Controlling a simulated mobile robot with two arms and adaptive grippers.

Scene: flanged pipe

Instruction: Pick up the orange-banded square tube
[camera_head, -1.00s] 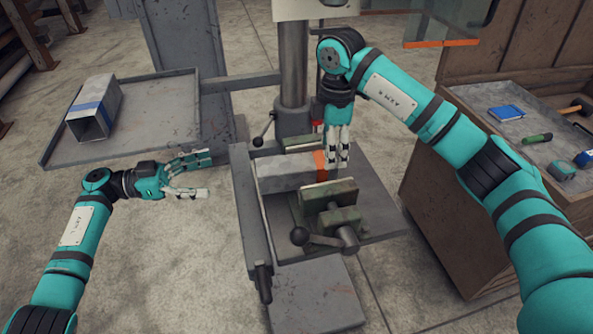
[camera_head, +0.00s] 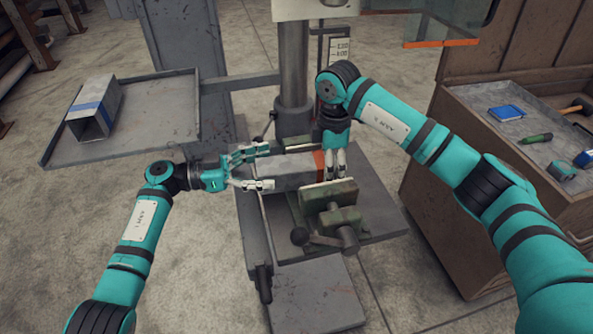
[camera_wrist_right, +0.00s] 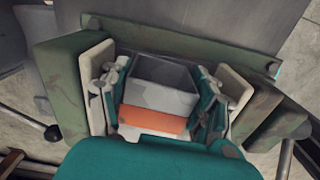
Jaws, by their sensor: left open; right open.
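The orange-banded square tube (camera_head: 295,172) is grey and lies across the drill press table, between the vise jaws. Its orange band shows near its right end, and its hollow end (camera_wrist_right: 163,85) shows in the right wrist view. My right gripper (camera_head: 335,172) points down at the band end. In the right wrist view its open fingers (camera_wrist_right: 160,98) stand on both sides of the tube, close to its walls; contact cannot be told. My left gripper (camera_head: 267,167) is open at the tube's left end, one finger on the far side and one on the near side.
The green vise (camera_head: 328,195) with its handle is close in front of the tube. The press column (camera_head: 294,65) rises behind. A blue-banded tube (camera_head: 95,107) lies on the grey side tray (camera_head: 170,135) at left. A wooden cabinet with tools stands at right.

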